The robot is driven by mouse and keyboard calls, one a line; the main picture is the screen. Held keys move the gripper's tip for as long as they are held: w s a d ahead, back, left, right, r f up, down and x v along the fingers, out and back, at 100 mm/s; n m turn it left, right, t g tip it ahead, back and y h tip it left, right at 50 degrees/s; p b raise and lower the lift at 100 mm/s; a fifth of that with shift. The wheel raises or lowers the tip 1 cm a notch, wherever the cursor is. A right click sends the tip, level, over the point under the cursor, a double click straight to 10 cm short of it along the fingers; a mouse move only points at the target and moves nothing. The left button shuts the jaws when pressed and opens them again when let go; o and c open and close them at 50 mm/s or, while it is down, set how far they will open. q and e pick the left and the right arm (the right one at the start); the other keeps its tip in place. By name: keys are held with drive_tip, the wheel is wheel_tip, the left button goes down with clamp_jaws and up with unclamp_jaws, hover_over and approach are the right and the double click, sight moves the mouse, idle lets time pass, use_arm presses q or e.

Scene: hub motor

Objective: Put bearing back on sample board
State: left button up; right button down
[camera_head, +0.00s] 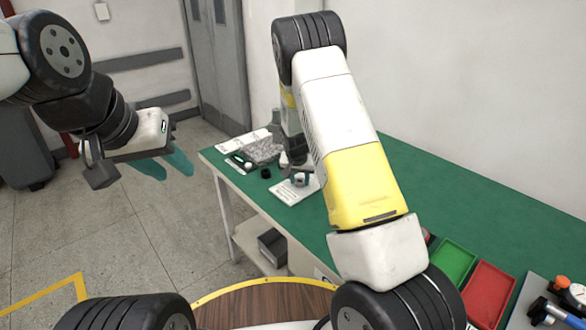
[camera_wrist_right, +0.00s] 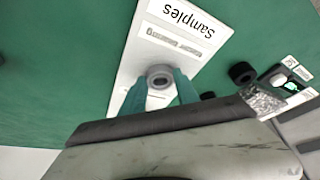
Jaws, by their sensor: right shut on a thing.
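The sample board (camera_head: 291,194) is a white plate on the green table; in the right wrist view the board (camera_wrist_right: 125,68) carries the printed word "Samples". The bearing (camera_wrist_right: 160,77) is a grey ring between the teal fingers of my right gripper (camera_wrist_right: 161,86). My right gripper is shut on it, over the board. I cannot tell whether the bearing touches the board. In the head view the bearing is small and partly hidden by my right arm. My left gripper (camera_head: 167,167) is open and empty, over the floor left of the table.
The green table (camera_head: 450,205) has free room right of my right arm. A black round part (camera_wrist_right: 242,73) lies near the board. A green tray (camera_head: 452,262) and a red tray (camera_head: 489,294) sit at the right, with tools (camera_head: 565,300) beyond.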

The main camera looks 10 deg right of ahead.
drive_tip(key=c, duration=0.9)
unclamp_jaws()
drive_tip(key=shift+f, duration=0.1)
drive_tip(key=s+r+n+y, duration=0.1)
drive_tip(key=s+r+y, duration=0.1)
drive_tip(key=s+r, duration=0.95)
drive_tip(key=s+r+y, duration=0.1)
drive_tip(key=s+r, duration=0.6)
drive_tip(key=r, duration=0.9)
drive_tip(key=s+r+n+t, duration=0.1)
drive_tip(key=s+r, duration=0.1)
drive_tip(key=s, duration=0.7)
drive_tip(key=s+r+n, duration=0.2)
drive_tip(key=s+r, duration=0.1)
drive_tip(key=s, duration=0.6)
drive_tip(key=shift+s+r+t+y, duration=0.2)
drive_tip(key=shift+r+t+y, duration=0.1)
drive_tip(key=shift+t, duration=0.1)
drive_tip(key=shift+d, duration=0.1)
